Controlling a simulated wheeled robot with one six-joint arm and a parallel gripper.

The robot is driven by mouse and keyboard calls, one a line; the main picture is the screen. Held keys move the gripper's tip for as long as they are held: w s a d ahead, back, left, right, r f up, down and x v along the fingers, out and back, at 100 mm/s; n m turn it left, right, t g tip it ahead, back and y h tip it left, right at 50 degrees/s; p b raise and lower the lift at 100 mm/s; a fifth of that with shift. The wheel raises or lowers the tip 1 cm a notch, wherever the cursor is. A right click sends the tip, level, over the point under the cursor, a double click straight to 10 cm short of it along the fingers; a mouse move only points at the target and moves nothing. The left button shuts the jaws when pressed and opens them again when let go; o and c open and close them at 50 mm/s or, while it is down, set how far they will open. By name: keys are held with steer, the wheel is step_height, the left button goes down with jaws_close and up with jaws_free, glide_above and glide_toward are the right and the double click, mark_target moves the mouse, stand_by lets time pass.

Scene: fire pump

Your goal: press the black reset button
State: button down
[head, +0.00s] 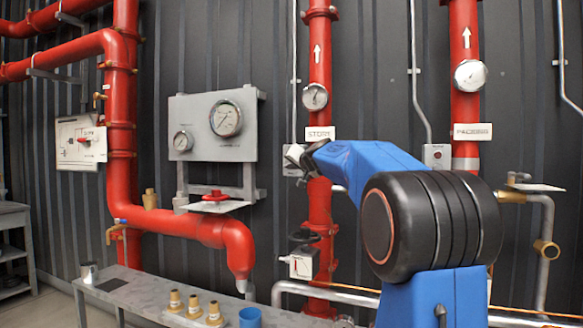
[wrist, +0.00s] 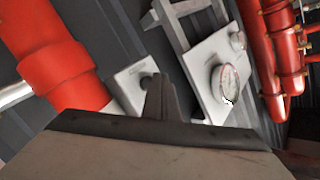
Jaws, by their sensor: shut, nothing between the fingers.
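In the head view the grey box (head: 291,171) is mostly hidden behind my gripper.
A grey panel with two gauges (head: 212,126) is left of my gripper. The red pipe (head: 320,80) stands close on its right. Another box with a red button (head: 437,155) is further right. A bench (head: 130,299) with brass fittings stands below.

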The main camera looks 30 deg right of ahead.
steer(key=shift+w+d, duration=0.2)
steer(key=shift+d, duration=0.05)
steer(key=shift+w+d, duration=0.3)
steer(key=shift+d, duration=0.1)
stand_by(1.0)
steer(key=shift+s+a, duration=0.1)
steer(key=shift+a, duration=0.05)
steer(key=shift+s+a, duration=0.5)
steer(key=shift+a, duration=0.05)
steer(key=shift+a, duration=0.1)
stand_by(0.4)
steer(key=shift+s+a, duration=0.75)
steer(key=shift+a, duration=0.2)
steer(key=shift+s+a, duration=0.75)
steer(key=shift+a, duration=0.2)
